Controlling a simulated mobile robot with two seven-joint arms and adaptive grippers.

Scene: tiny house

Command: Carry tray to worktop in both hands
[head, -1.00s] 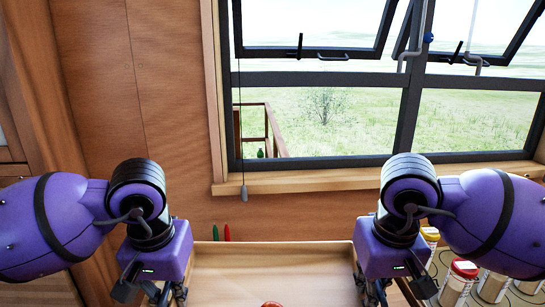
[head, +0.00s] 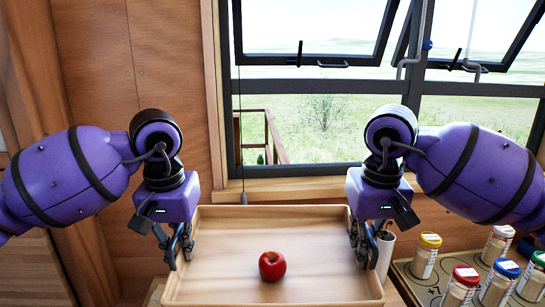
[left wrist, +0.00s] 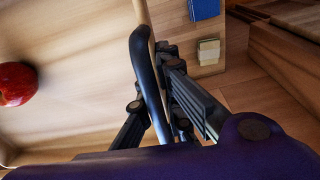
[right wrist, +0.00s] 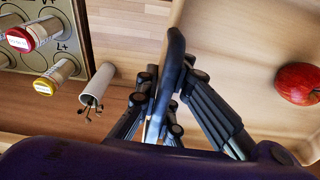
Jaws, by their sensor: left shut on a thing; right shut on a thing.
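The tray (head: 222,262) is light wood with a raised rim and dark side handles. It looks about level in front of me. A red apple (head: 272,266) rests on its floor, near the middle, and shows at the edge of both wrist views. My left gripper (head: 178,252) is shut on the tray's left handle (left wrist: 146,70). My right gripper (head: 362,246) is shut on the right handle (right wrist: 172,70). The tray's near edge and what lies under it are hidden.
Several jars with coloured lids (head: 426,255) stand on a board at the right. A white cylinder (head: 384,256) stands close to the tray's right side. A window (head: 320,125) with a wooden sill is behind. Blue (left wrist: 203,8) and beige (left wrist: 208,51) blocks lie below on the left.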

